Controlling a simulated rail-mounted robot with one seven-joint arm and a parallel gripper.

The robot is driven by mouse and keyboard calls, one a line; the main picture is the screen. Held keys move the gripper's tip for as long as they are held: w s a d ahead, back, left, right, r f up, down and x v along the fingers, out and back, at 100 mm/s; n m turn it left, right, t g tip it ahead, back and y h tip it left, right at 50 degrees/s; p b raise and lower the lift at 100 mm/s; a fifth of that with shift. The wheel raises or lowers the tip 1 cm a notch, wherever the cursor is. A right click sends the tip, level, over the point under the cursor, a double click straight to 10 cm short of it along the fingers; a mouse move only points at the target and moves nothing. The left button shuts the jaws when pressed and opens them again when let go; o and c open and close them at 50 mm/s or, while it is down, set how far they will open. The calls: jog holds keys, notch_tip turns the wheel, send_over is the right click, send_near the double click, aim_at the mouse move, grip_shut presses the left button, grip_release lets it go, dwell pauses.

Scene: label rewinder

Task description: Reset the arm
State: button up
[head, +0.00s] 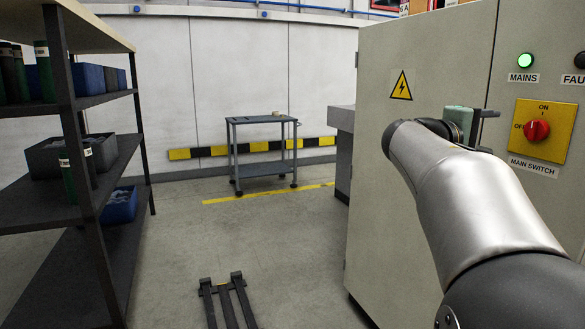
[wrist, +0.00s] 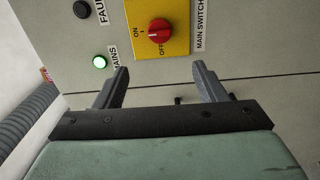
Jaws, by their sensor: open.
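My gripper (head: 487,132) is in front of the electrical cabinet (head: 400,150), near the panel left of the main switch. In the wrist view my gripper (wrist: 160,82) is open, its two fingers apart with nothing between them. The red main switch knob (head: 536,130) sits on a yellow plate marked ON and OFF. In the wrist view the knob (wrist: 159,30) lies beyond the fingertips, apart from them. The green MAINS lamp (head: 526,61) is lit. The FAULT lamp (head: 580,60) is dark and partly cut off by the picture edge.
A dark shelf rack (head: 95,100) with bins and green cylinders stands at the left. A small trolley (head: 262,167) stands at the back by the wall. Black rails (head: 228,300) lie low in front. The floor (head: 290,235) between rack and cabinet is mostly clear.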

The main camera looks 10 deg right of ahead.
jog(key=s+a+f+y+p, duration=0.1)
jog(key=a+f+y+p, duration=0.35)
jog(key=a+p, duration=0.25)
jog(key=s+a+f+y+p, duration=0.2)
jog(key=a+f+y+p, duration=0.25)
jog(key=a+p, duration=0.25)
jog(key=s+a+f+g+y+p, duration=0.1)
jog(key=s+a+f+y+p, duration=0.2)
jog(key=s+a+p, duration=0.3)
jog(key=s+a+f+m+g+y+p, duration=0.1)
jog(key=s+a+f+y+p, duration=0.2)
jog(key=a, duration=1.4)
jog(key=s+y+p, duration=0.3)
jog(key=s+p, duration=0.1)
jog(key=s, duration=0.2)
jog(key=shift+s, duration=0.35)
